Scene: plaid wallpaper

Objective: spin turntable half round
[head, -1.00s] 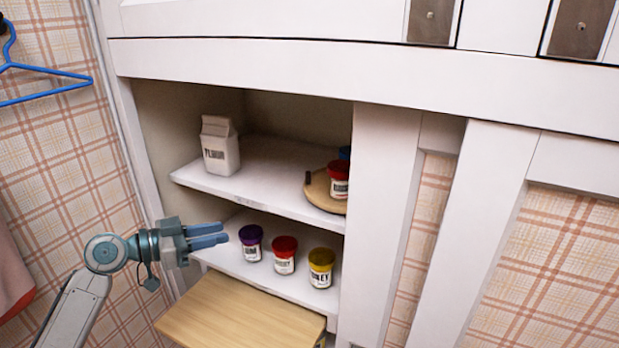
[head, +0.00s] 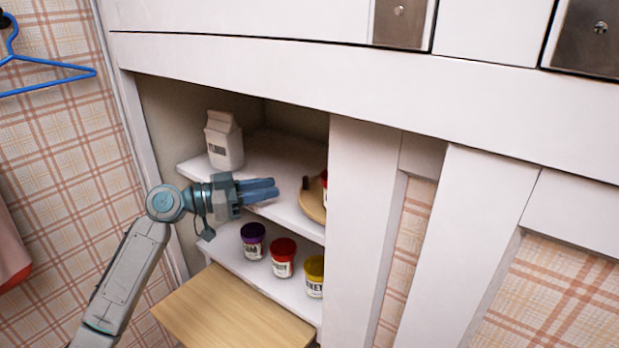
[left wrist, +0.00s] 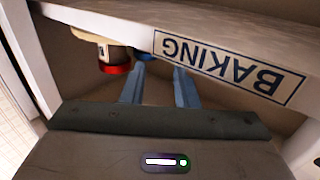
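The turntable (head: 312,205) is a round wooden disc on the upper shelf, at its right side. A dark upright peg (head: 305,183) stands on its left rim, and a red-lidded jar (head: 325,187) stands on it. The cabinet post hides its right part. In the left wrist view, which is upside down, the red-lidded jar (left wrist: 115,68) shows past one finger. My left gripper (head: 277,189) is open and empty at the upper shelf's front, left of the peg and apart from it. It also shows in the left wrist view (left wrist: 158,85). My right gripper is not in view.
A white carton (head: 224,142) stands on the upper shelf (head: 262,160) at left. Purple-, red- and yellow-lidded jars (head: 283,257) stand on the lower shelf. A wooden board (head: 232,312) lies below. The white cabinet post (head: 360,210) borders the opening at right.

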